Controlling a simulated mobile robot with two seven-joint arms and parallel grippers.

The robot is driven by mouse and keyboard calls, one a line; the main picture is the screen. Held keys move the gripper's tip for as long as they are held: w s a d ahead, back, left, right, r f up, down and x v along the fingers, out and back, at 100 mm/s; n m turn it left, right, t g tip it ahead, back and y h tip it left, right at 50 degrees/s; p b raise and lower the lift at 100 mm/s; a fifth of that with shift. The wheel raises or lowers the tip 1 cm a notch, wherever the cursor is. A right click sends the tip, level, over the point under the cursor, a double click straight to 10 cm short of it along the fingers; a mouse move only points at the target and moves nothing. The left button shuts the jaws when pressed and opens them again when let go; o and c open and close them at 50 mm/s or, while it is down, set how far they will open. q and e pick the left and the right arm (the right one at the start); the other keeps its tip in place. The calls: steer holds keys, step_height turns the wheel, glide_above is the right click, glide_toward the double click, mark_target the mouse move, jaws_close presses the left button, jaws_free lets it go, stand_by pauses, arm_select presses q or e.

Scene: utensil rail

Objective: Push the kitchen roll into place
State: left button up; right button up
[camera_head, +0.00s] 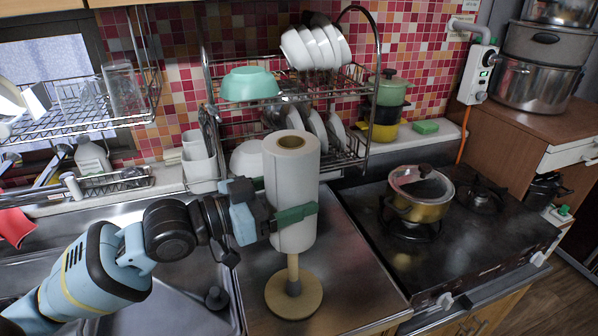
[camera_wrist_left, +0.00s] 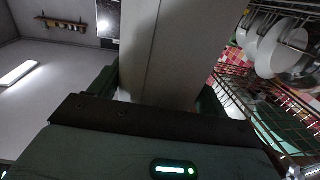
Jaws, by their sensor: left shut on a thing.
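The white kitchen roll (camera_head: 291,165) is upright, partly down over the wooden post of a holder. The post's lower part shows below the roll, above the round wooden base (camera_head: 294,296) on the steel counter. My left gripper (camera_head: 292,216) is shut around the roll's lower half, with green fingers on either side. In the left wrist view the roll (camera_wrist_left: 172,50) rises between the fingers. The roll's bottom is well above the base. My right gripper is in neither view.
A dish rack (camera_head: 285,100) with bowls and plates stands close behind the roll. A stove with a yellow pot (camera_head: 420,205) is to the right. The sink (camera_head: 165,300) lies to the left, under my left arm. The counter around the base is clear.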

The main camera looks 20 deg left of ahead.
arm_select(q)
steer(key=shift+w, duration=0.15)
steer(key=shift+s+r, duration=0.25)
steer(key=shift+f+b, duration=0.5)
steer(key=shift+f, duration=1.35)
steer(key=shift+f+b, duration=0.45)
steer(key=shift+f, duration=0.65)
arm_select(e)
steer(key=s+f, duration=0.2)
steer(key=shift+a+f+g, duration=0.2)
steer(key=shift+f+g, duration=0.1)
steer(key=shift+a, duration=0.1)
